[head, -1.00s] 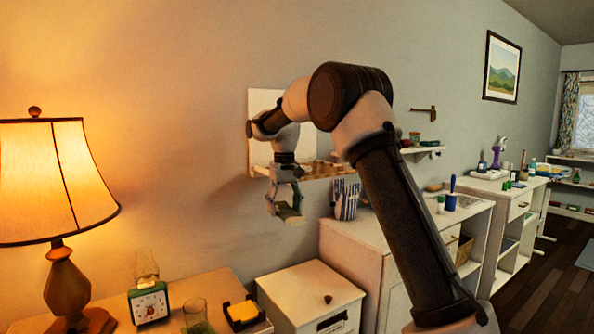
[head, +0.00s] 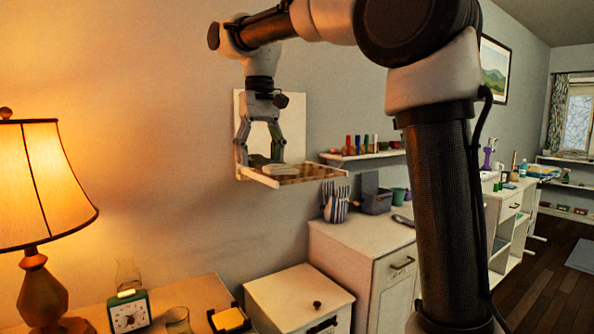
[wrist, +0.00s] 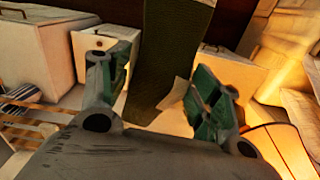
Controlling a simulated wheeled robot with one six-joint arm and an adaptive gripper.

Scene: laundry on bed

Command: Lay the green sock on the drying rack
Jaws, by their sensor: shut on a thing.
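My gripper (head: 260,168) points down in front of the small wall shelf, its two fingers spread apart around something. In the wrist view my gripper (wrist: 160,100) has green inner finger faces. A dark green knitted strip, which looks like the green sock (wrist: 172,60), runs between the fingers. Its exact contact with them is hard to see. In the head view I cannot pick the sock out clearly; only something pale shows between the fingers. A slatted wooden shelf (head: 312,173) is the only rack-like thing; I cannot tell whether it is the drying rack.
Below are a white cabinet (head: 370,240), a striped cup (head: 337,208) and a bedside cabinet (head: 290,297). A lit lamp (head: 40,180), a green clock (head: 129,312) and a glass stand at left. A second wall shelf (head: 365,155) is to the right.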

